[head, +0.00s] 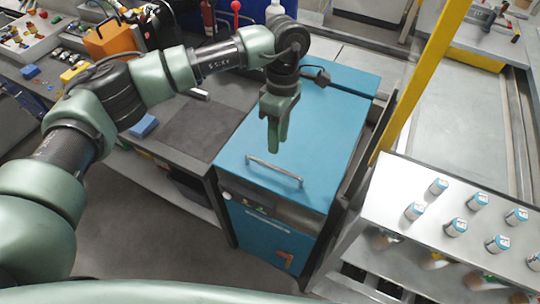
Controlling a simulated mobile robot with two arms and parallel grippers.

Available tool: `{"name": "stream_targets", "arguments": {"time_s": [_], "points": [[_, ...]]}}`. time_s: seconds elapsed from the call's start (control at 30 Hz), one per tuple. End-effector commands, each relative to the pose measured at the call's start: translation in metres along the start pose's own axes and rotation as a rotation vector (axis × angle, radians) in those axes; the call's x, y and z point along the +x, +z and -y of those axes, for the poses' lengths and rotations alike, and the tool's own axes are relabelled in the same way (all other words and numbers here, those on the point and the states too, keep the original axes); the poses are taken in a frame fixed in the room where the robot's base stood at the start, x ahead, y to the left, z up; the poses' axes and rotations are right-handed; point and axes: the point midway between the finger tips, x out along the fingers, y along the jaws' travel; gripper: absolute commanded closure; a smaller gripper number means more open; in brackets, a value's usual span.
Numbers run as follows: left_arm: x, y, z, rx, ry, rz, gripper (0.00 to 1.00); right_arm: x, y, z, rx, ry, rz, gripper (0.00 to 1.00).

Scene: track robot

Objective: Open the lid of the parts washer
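The parts washer (262,237) is a blue cabinet in the middle of the head view. Its blue lid (325,140) lies flat and closed on top. A curved metal handle (272,173) sits near the lid's front edge. My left gripper (274,148) points down above the lid, a little behind the handle and apart from it. The gripper is seen edge-on, so I cannot tell the gap between its fingers. Nothing shows held in it. My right gripper is not in view.
A metal table (400,188) with several blue-topped cans stands at the right. A yellow post (420,80) rises beside the washer. At the left is a workbench with a dark mat (205,128), a blue block (144,125) and an orange box (110,40). Open floor lies at front left.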

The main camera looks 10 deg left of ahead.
Motion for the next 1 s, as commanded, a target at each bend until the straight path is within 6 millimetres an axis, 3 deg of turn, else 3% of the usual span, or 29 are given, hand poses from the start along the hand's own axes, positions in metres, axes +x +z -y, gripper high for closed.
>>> {"name": "stream_targets", "arguments": {"time_s": [0.07,0.17,0.6,0.93,1.0], "points": [[-0.003,-0.013,0.000,-0.007,-0.007,-0.046,0.68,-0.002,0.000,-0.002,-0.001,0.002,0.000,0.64],[0.005,-0.017,0.001,-0.009,-0.012,-0.057,0.68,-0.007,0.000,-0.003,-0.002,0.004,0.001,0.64],[0.066,-0.018,0.002,-0.008,-0.010,-0.052,0.68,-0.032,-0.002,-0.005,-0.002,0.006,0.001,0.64],[0.073,-0.018,0.001,-0.007,-0.008,-0.052,0.68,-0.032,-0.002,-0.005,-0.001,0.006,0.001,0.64],[0.073,-0.018,0.001,-0.007,-0.008,-0.051,0.84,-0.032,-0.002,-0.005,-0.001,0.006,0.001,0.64]]}}
